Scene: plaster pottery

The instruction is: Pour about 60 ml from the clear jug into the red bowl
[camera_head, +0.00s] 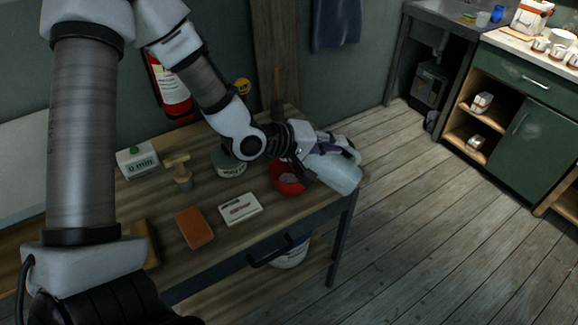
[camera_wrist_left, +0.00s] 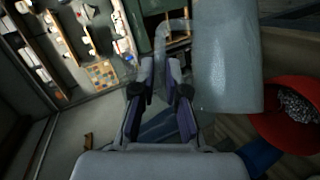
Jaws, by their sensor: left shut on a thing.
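My left gripper (camera_head: 338,152) is shut on the handle of the clear jug (camera_head: 337,174), above the right end of the workbench. The jug looks pale and translucent and appears tilted; its liquid level cannot be told. The red bowl (camera_head: 287,181) stands on the bench just left of the jug, partly hidden by my gripper. In the left wrist view, the fingers (camera_wrist_left: 162,68) close at the curved handle. The jug (camera_wrist_left: 227,60) shows beside them, its lower end near the bowl (camera_wrist_left: 300,142), which holds grey speckled material. No stream is visible. My right gripper is out of view.
A dark green tin (camera_head: 229,162) stands left of the bowl. A white card (camera_head: 240,208), an orange block (camera_head: 194,228), a wooden-handled tool (camera_head: 180,172) and a "0 min" box (camera_head: 138,161) sit farther left. Open floor lies right of the bench (camera_head: 318,207).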

